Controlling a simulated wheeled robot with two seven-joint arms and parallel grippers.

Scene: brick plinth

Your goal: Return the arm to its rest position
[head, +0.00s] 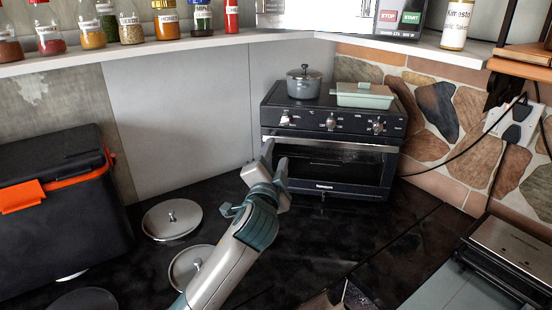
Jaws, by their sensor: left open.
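My left arm (232,257) reaches up from the bottom of the head view, left of centre. My left gripper (275,158) is open, with its two fingers pointing up and away, and nothing shows between them. In the picture it overlaps the left front edge of a black toaster oven (325,160). I cannot tell whether it touches the oven. My right gripper is not in view.
Metal lids (172,218) lie on the dark counter left of my arm. A black cooler box (60,215) with orange latches stands at the left. A grey pot (304,86) and a green dish (364,96) sit on the oven. A silver appliance (510,250) stands at the right.

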